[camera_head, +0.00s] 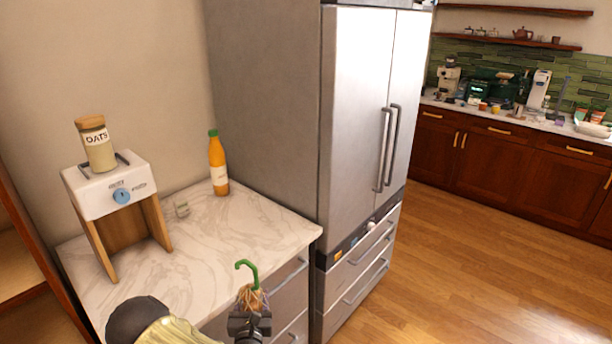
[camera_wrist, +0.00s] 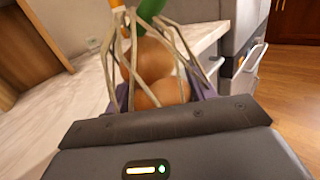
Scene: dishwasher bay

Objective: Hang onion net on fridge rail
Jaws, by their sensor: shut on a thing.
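The onion net (camera_head: 254,297) has a green hook (camera_head: 246,270) on top, standing upright with its curl turned to the left. In the wrist view, brown onions (camera_wrist: 152,75) show behind pale net strands, with the green hook's lower part (camera_wrist: 150,10) above them. My gripper (camera_head: 250,322) is shut on the onion net and holds it in front of the marble counter. The fingertips are largely hidden by the net and gripper body. The steel fridge (camera_head: 362,120) stands beyond to the right. Its doors have two vertical handles (camera_head: 388,148), and its lower drawers have bar handles (camera_head: 374,243).
Wooden floor (camera_head: 470,260) lies open to the right.

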